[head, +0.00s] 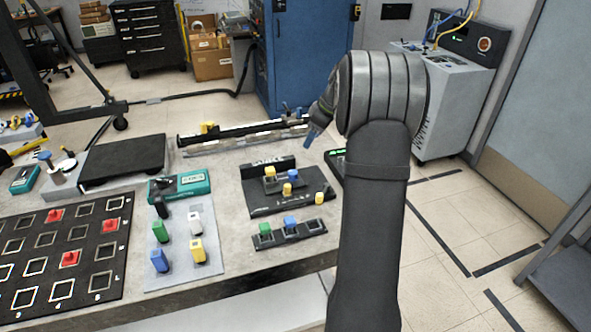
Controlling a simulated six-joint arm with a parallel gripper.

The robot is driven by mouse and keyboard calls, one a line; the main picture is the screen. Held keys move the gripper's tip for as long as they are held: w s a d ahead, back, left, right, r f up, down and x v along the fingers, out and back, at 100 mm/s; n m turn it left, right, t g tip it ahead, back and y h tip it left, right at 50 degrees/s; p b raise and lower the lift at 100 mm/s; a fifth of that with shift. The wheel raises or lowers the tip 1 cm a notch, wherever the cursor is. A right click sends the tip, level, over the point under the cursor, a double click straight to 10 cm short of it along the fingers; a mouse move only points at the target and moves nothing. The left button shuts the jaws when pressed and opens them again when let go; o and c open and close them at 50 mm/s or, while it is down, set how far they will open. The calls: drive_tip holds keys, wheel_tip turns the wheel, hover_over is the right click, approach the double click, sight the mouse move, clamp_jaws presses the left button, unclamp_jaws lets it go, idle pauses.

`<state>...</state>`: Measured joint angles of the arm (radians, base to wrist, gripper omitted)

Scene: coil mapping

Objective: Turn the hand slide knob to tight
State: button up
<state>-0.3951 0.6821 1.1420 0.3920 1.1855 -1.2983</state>
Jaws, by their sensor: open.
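A long slide rail (245,132) lies along the back of the table, with a yellow block (209,127) near its left end. Small dark and blue parts (290,110) stand at its right end, close to my gripper. I cannot tell which of these is the hand slide knob, or whether it is tight. My gripper (311,136) is open, pointing down beside the rail's right end, with blue at its tips. It appears empty. My arm hides what lies directly behind it.
A black stand with yellow and blue blocks (290,205) is in front of the rail. Left of it are a teal meter (180,186), a grey board (183,255) with coloured pieces, and a black grid board (20,240). A black platform (122,160) stands at back left.

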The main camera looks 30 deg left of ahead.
sight(293, 172)
drive_tip(key=x, duration=1.7)
drive_tip(key=shift+f, duration=0.1)
drive_tip(key=shift+c, duration=0.4)
drive_tip(key=c, duration=0.9)
